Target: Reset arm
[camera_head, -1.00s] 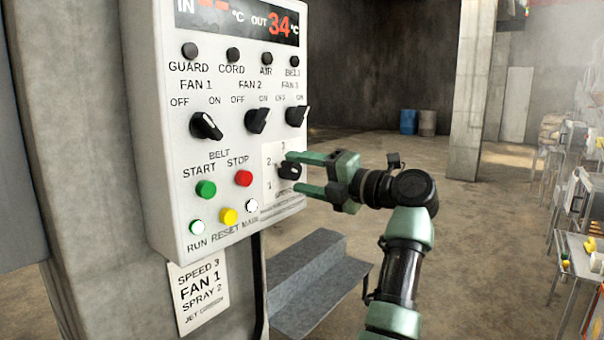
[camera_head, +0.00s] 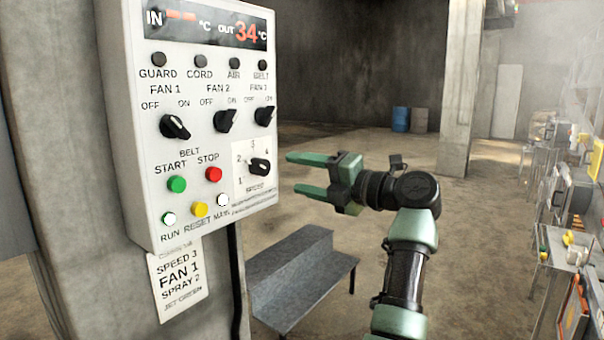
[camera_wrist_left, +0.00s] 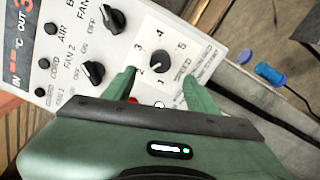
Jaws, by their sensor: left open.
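The white control panel (camera_head: 225,160) hangs on a concrete pillar, with the black speed knob (camera_head: 260,166) at its lower right on a numbered dial. My left gripper (camera_head: 293,172) is open and empty, to the right of the knob and apart from it. In the left wrist view the knob (camera_wrist_left: 159,59) shows beyond and between the two green fingertips (camera_wrist_left: 159,73). My right gripper is not in view.
A grey step (camera_head: 295,275) stands on the floor below the panel. A note (camera_head: 178,280) hangs under the panel. Blue barrels (camera_head: 401,119) stand far back. Metal tables with items (camera_head: 560,250) line the right side.

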